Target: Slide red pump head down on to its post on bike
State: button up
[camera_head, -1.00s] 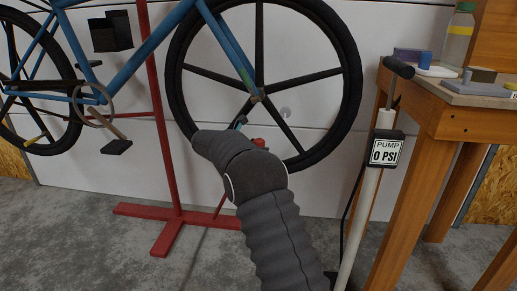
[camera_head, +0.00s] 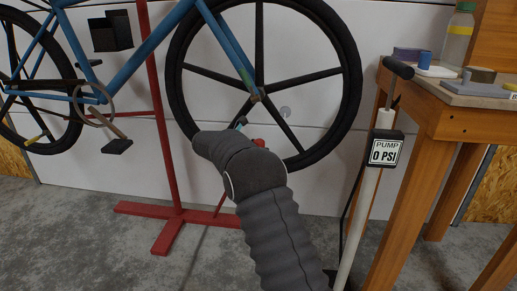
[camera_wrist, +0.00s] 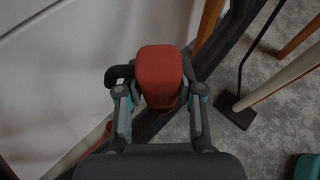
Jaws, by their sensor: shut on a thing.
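The red pump head (camera_wrist: 160,75) is a rounded block held between the fingers of my gripper (camera_wrist: 160,108) in the wrist view. The fingers are shut on its two sides. In the head view a small red part (camera_head: 259,142) shows just above my arm, by the lower rim of the bike's front wheel (camera_head: 174,80). My gripper is mostly hidden behind my arm there, with a bit of teal (camera_head: 240,124) showing. The post is not visible. I cannot tell whether the pump head touches it.
The white floor pump (camera_head: 371,205), with a gauge reading 0 PSI (camera_head: 385,151), stands right of the wheel. A wooden bench (camera_head: 450,125) is at the far right. A red stand (camera_head: 165,238) holds the blue bike. Grey floor is clear at lower left.

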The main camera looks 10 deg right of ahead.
jog(key=shift+f, duration=0.75)
jog(key=o, duration=1.2)
jog(key=shift+o, duration=0.2)
jog(key=v, duration=1.2)
jog(key=shift+r, duration=0.1)
